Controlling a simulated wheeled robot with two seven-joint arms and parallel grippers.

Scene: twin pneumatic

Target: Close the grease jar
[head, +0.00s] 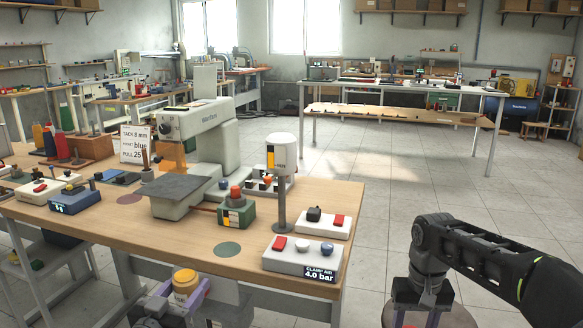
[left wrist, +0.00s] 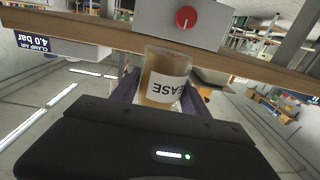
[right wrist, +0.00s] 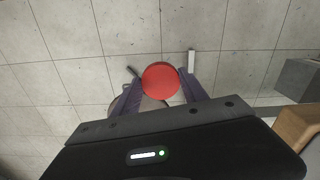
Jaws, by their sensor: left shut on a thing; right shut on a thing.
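The grease jar (head: 186,283) is a clear jar with amber contents and a white label, near the bottom of the head view. In the left wrist view the jar (left wrist: 164,77) shows part of the word GREASE. My left gripper (head: 182,296) is shut on its sides, in front of the table's edge. A round red lid (right wrist: 160,80) sits between the purple fingers of my right gripper (right wrist: 160,86), which is shut on it above the floor.
The wooden table (head: 110,222) stands just behind the jar, carrying the press machine (head: 215,130), a white post-mounted cylinder (head: 284,152) and the clamp air box (head: 303,257). Open tiled floor (head: 400,195) lies right of the table.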

